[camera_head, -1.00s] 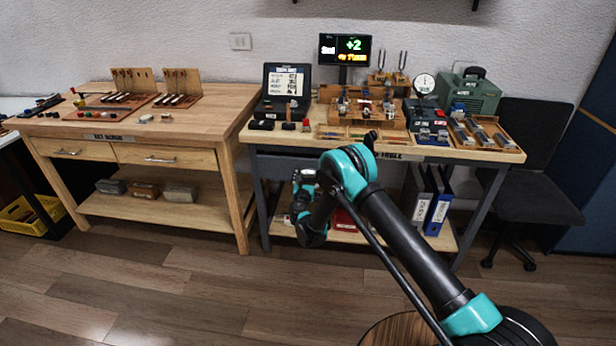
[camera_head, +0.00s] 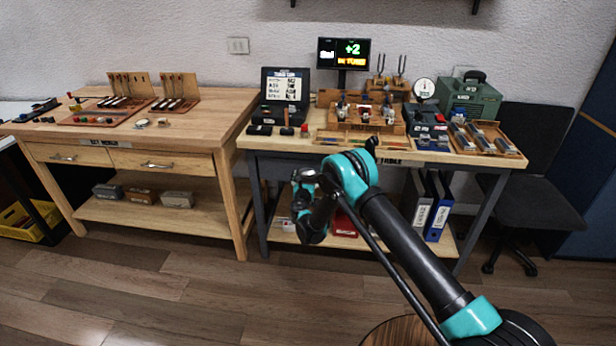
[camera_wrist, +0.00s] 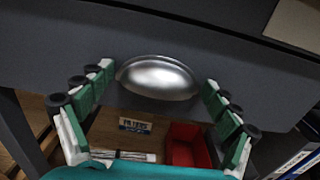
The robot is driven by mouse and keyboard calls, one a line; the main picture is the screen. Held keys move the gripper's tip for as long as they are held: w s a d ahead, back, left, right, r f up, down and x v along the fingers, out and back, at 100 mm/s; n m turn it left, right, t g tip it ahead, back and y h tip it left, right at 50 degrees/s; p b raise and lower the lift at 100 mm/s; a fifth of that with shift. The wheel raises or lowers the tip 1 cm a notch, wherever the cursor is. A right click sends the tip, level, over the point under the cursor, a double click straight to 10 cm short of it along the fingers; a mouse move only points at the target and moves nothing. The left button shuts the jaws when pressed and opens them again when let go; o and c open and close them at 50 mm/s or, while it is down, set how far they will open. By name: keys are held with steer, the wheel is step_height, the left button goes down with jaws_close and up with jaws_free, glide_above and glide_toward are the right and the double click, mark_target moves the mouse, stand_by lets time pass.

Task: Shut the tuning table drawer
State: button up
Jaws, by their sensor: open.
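The tuning table (camera_head: 300,143) stands at centre right in the head view, with a wooden top and dark grey frame. Its drawer is mostly hidden there behind my arm. In the wrist view the dark grey drawer front (camera_wrist: 245,85) fills the middle, with a rounded silver cup handle (camera_wrist: 158,77) on it. My gripper (camera_wrist: 158,84) is open and empty, its green-padded fingers on either side of the handle. Whether a finger touches the drawer front I cannot tell, nor how far out the drawer stands. In the head view my gripper (camera_head: 305,200) is in front of the table.
A lower shelf under the drawer holds a red bin (camera_wrist: 187,145) and blue and white binders (camera_head: 438,207). The tabletop carries a laptop, tools and a green case (camera_head: 470,97). A wooden key bench (camera_head: 135,160) stands left; a dark chair (camera_head: 535,190) stands right. Floor in front is open.

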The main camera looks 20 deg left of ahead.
steer(key=v, duration=1.2)
